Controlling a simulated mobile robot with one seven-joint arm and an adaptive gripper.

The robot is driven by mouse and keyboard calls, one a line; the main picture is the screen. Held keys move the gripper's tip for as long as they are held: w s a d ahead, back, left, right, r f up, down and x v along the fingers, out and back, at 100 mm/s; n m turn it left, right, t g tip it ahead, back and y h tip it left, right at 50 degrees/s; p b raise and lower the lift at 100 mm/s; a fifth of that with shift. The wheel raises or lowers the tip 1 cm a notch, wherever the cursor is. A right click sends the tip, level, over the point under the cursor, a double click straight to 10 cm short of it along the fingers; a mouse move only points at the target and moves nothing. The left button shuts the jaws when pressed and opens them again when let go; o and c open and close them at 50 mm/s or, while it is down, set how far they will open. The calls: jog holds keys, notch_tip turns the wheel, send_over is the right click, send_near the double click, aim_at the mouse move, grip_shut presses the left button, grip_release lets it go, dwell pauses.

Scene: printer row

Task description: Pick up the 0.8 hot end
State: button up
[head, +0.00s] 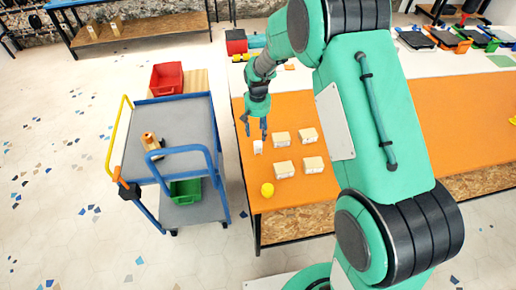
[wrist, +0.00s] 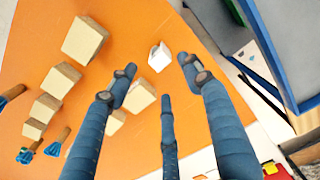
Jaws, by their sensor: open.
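My gripper (head: 255,131) points down over the left end of the orange table, its fingers spread and empty. In the wrist view the gripper (wrist: 158,82) shows blue fingers apart. A small white piece (head: 258,147) stands on the table just below the fingers. It also shows in the wrist view (wrist: 159,57), beyond and between the fingertips, not touched. No 0.8 marking is readable, so I cannot tell for sure which thing is the 0.8 hot end. Small blue-and-brown pieces (wrist: 58,142) show at the left edge of the wrist view.
Several pale boxes (head: 283,139) stand right of the white piece on the orange table (head: 430,110).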

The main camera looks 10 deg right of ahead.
aim_at(258, 143)
jog(key=shift+f+b, duration=0.3)
jog(key=shift+f, duration=2.3)
jog(key=shift+f, duration=0.1)
jog(key=shift+w+d+f+b, duration=0.1)
jog(key=shift+f+b, duration=0.4)
jog(key=shift+f, duration=2)
jog(key=c, duration=1.2)
jog(key=shift+r+p, duration=0.75)
jog(key=shift+r, duration=4.3)
